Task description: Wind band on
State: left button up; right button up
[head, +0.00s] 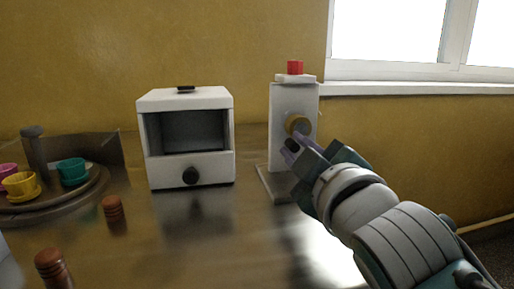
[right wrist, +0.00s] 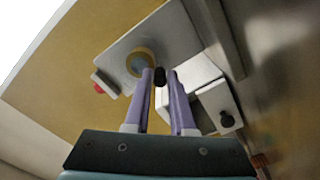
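A white upright stand (head: 284,107) on a flat base carries a brass-coloured round disc (head: 297,124) on its front and a red button (head: 295,67) on top. The disc also shows in the right wrist view (right wrist: 140,62). My right gripper (head: 291,147) is just in front of and below the disc. In the right wrist view its two purple fingers are apart, with a small black knob (right wrist: 160,77) between the tips. I cannot tell whether the fingers press on that knob. No band can be made out. My left gripper is not in view.
A white box with a dark window (head: 155,171) and a black front knob stands left of the stand. A round tray (head: 88,192) with coloured cups is at the far left. Two brown pegs (head: 113,208) stand in front. The counter between box and stand is clear.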

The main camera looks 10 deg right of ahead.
jog(key=o, duration=0.4)
jog(key=s+p, duration=0.1)
jog(key=s, duration=0.9)
jog(key=shift+d, duration=0.2)
jog(key=shift+d, duration=0.1)
